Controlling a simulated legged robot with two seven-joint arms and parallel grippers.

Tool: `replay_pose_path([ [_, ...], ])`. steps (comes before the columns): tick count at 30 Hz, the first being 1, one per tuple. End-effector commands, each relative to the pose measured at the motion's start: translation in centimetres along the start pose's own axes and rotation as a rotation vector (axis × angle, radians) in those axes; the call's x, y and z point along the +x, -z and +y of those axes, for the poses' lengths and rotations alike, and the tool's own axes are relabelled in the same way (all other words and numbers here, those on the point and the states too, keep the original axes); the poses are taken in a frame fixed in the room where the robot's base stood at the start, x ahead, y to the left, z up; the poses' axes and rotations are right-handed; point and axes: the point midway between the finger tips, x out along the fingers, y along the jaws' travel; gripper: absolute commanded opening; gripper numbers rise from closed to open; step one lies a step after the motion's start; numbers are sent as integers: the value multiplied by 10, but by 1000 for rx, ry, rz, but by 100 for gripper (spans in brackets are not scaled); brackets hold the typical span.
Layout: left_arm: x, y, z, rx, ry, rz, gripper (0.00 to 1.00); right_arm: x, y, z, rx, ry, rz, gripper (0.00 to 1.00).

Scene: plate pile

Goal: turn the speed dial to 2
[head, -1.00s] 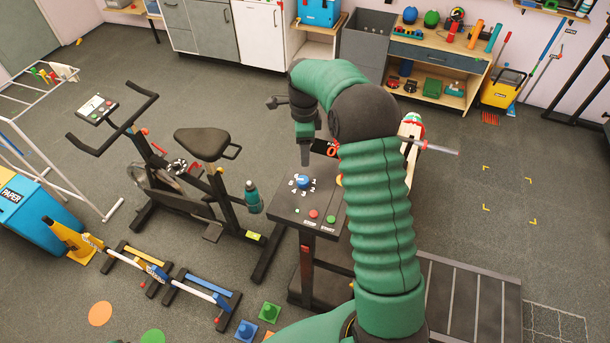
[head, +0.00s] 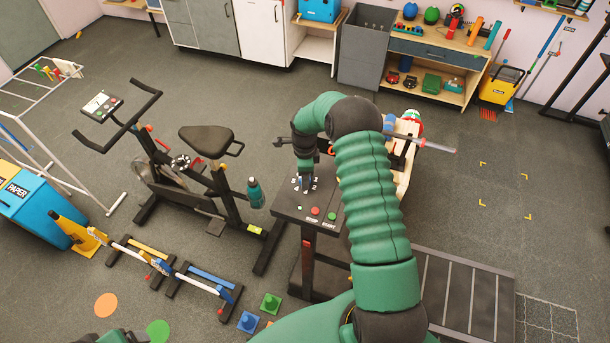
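The speed dial (head: 301,184) is a small blue knob ringed by white numbers on the dark treadmill console (head: 288,203). Only a little blue shows, because my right gripper (head: 307,187) points straight down over it. The fingers are at the dial, but I cannot tell whether they are shut on it or only around or touching it. Which number the dial points to cannot be read. A red STOP button (head: 315,211) and a green START button (head: 332,216) are on the console's near edge.
An exercise bike (head: 205,140) with a teal bottle (head: 254,192) stands left of the console. The treadmill deck (head: 465,290) lies to the right, partly behind my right arm. Low hurdles (head: 200,281) and small cones (head: 270,303) are on the floor at front left.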

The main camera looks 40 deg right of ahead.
Motion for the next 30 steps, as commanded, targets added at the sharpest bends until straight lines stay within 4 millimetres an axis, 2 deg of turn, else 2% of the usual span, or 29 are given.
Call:
replay_pose_path([
  [1, 0, 0, 0, 0, 0, 0, 80, 0, 0, 0, 0, 0, 0, 37],
  [9, 0, 0, 0, 0, 0, 0, 80, 1, 2, -1, 0, -3, -2, 2],
  [10, 0, 0, 0, 0, 0, 0, 80, 1, 2, -1, 0, -3, -2, 0],
  [20, 4, -1, 0, 0, 0, 0, 80, 3, 4, -1, -34, -2, 2, 0],
  [30, 21, -5, 0, 0, 0, 0, 80, 4, 5, -2, -240, -1, 3, 0],
])
